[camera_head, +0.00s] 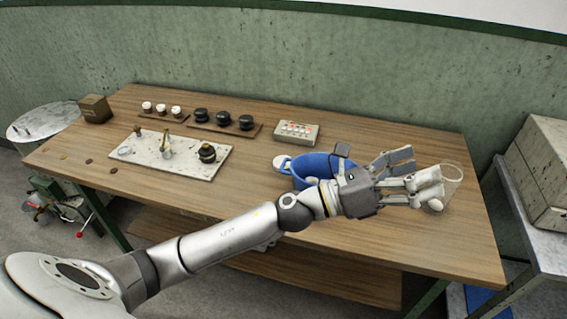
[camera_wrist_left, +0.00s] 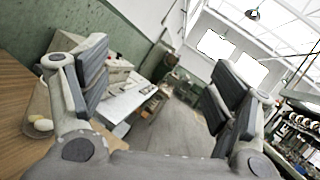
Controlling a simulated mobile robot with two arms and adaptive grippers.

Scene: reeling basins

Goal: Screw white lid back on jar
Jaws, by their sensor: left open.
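A clear glass jar (camera_head: 453,176) stands near the right end of the wooden table. A pale rounded thing shows at its base. My left gripper (camera_head: 418,167) is open, its fingers beside and partly in front of the jar in the head view; I cannot tell whether they touch it. In the left wrist view the gripper (camera_wrist_left: 160,88) is open with nothing between its fingers. The jar (camera_wrist_left: 36,108) is there at the left, outside the fingers, with pale rounded things in it. A white disc (camera_head: 279,161), possibly the lid, lies left of the blue basin. My right gripper is out of view.
The blue basin (camera_head: 317,163) stands behind my left forearm. A grey box (camera_head: 297,132) with small coloured items is behind it. Dark and white-topped pots stand on boards (camera_head: 224,128) farther left, behind a pale slab (camera_head: 192,160). The table's front right is clear.

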